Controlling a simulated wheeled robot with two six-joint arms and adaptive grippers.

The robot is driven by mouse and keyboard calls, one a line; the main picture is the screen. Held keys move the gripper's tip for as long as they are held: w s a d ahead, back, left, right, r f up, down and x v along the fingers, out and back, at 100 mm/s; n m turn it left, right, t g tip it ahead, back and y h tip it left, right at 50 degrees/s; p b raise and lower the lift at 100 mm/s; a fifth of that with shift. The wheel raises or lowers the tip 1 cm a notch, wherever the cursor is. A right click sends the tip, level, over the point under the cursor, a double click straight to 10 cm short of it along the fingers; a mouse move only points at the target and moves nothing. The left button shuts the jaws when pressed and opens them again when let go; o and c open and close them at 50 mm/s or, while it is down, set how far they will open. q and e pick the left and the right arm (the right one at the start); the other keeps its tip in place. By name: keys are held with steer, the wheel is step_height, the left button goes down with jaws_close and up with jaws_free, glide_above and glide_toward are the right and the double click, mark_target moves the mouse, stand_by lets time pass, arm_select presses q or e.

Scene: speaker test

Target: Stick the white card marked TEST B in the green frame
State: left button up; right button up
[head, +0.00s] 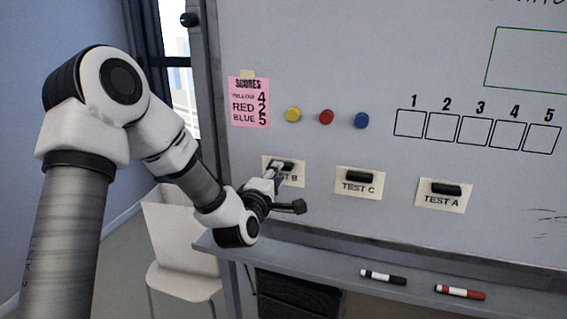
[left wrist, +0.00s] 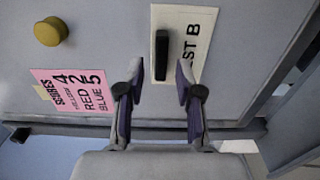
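The white card marked TEST B (head: 299,171) is on the whiteboard, left of two similar cards. It has a black handle (left wrist: 161,52), and part of its lettering is hidden by my left gripper in the head view. My left gripper (head: 280,172) is at this card. In the left wrist view my left gripper (left wrist: 159,80) is open, with one finger on each side of the handle's near end and gaps between. The card also shows there (left wrist: 204,24). The green frame (head: 487,70) is a thin outline at the upper right of the board, cut off by the picture edge. My right gripper is not in view.
Cards TEST C (head: 346,187) and TEST A (head: 428,199) are to the right. Yellow (head: 293,115), red (head: 326,117) and blue (head: 361,120) magnets sit above, beside a pink score sheet (head: 236,112). Black (head: 383,277) and red (head: 460,292) markers lie on the ledge below.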

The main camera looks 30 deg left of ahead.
mark_target(281, 174)
arm_select(q)
steer(key=x, duration=0.2)
steer(key=b+x, duration=0.1)
steer(key=shift+w+a+f, duration=0.1)
steer(key=shift+w+a, duration=0.25)
steer(key=shift+s+a, duration=0.1)
steer(key=shift+a, duration=0.05)
jaws_close()
steer(key=shift+b, duration=0.3)
